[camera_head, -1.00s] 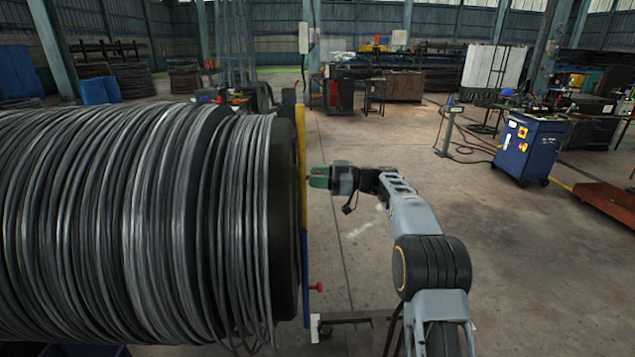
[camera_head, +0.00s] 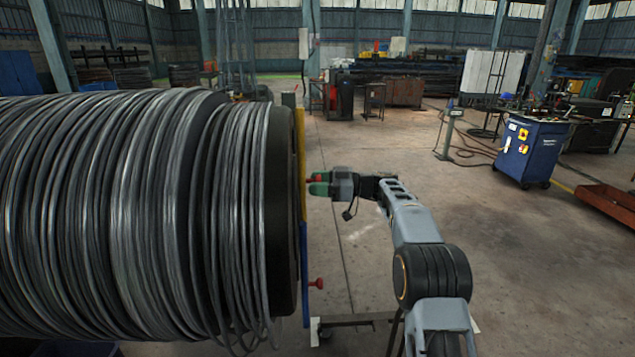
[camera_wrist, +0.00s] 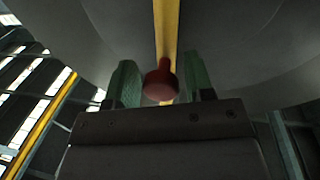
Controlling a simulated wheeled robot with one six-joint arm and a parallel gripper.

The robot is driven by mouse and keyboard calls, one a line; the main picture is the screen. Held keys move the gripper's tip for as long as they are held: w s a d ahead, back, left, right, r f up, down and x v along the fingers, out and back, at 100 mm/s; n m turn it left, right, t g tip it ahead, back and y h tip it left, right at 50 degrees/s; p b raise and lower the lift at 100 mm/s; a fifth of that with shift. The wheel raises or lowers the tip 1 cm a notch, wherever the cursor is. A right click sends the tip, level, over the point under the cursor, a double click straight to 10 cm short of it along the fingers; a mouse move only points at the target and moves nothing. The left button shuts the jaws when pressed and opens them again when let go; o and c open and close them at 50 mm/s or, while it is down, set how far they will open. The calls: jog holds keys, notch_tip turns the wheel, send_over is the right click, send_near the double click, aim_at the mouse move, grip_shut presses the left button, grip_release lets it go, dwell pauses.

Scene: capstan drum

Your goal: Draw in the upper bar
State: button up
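A large drum (camera_head: 284,215) wound with grey wire fills the left of the head view. On its end face, a yellow upper bar (camera_head: 300,150) stands above a blue lower bar (camera_head: 305,270). A red knob (camera_head: 314,180) sticks out from the yellow bar; it also shows in the wrist view (camera_wrist: 160,82). A second red knob (camera_head: 317,283) sits on the blue bar. My gripper (camera_head: 319,183) has green fingers, one on each side of the upper knob. In the wrist view, my gripper (camera_wrist: 161,80) stands open around the knob, with a small gap at the right finger.
A low stand (camera_head: 355,320) lies below the drum's right end. Open concrete floor (camera_head: 430,165) is to the right of my arm. A blue cabinet on wheels (camera_head: 530,150) and a grey post (camera_head: 446,133) stand farther off.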

jog(key=shift+o, duration=0.9)
jog(key=shift+r, duration=0.15)
jog(key=s+d, duration=0.2)
jog(key=d, duration=1.1)
jog(key=shift+d+b, duration=0.35)
jog(key=shift+b, duration=0.05)
